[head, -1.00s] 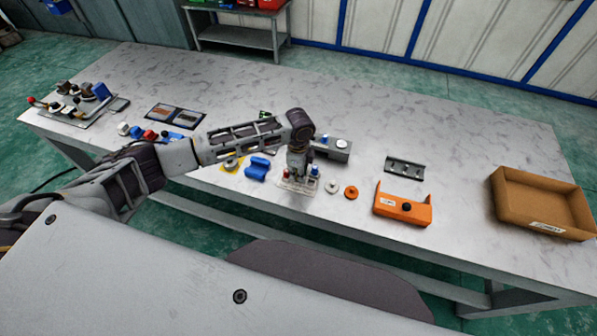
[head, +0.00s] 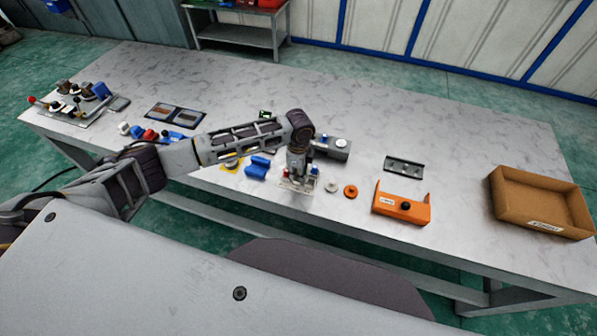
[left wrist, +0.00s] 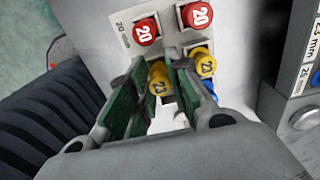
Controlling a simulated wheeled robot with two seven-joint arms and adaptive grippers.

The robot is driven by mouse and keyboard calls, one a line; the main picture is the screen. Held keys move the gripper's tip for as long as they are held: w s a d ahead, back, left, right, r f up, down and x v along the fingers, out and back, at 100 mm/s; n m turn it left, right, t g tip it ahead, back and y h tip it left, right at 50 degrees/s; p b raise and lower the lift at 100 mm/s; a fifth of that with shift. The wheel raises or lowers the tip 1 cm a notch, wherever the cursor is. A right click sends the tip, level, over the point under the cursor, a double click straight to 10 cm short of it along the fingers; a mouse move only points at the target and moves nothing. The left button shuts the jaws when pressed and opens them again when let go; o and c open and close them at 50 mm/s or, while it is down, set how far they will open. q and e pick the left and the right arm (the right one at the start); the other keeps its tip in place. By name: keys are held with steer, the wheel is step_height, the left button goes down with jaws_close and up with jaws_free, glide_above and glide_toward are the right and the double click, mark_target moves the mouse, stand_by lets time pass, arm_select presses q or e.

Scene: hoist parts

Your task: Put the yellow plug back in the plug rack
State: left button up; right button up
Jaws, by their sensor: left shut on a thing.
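The plug rack is a pale plate (head: 285,184) near the table's front edge, below my left gripper (head: 297,176). In the left wrist view the rack (left wrist: 122,30) carries two red plugs marked 20 (left wrist: 145,32) and a second yellow plug (left wrist: 203,62). My left gripper (left wrist: 160,76) is shut on the yellow plug marked 23 (left wrist: 159,82), with a green-padded finger on each side. This plug is over the rack's yellow row, left of the other yellow one. Its lower end is hidden, so I cannot tell if it is seated. My right gripper is not in view.
A blue plug (left wrist: 208,87) shows partly beside the right finger. A grey box (head: 335,147) stands just behind the rack. A blue part (head: 257,166) lies left; a white ring (head: 331,187), an orange ring (head: 350,191) and an orange holder (head: 401,207) lie right.

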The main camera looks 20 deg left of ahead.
arm_select(q)
steer(key=shift+f, duration=0.25)
stand_by(0.3)
steer(key=shift+f, duration=0.4)
stand_by(0.5)
steer(key=o, duration=0.8)
steer(key=shift+r, duration=0.1)
steer(key=shift+r+p, duration=1.3)
steer(key=shift+p, duration=0.2)
steer(key=shift+r+p, duration=0.95)
steer(key=shift+r, duration=1.15)
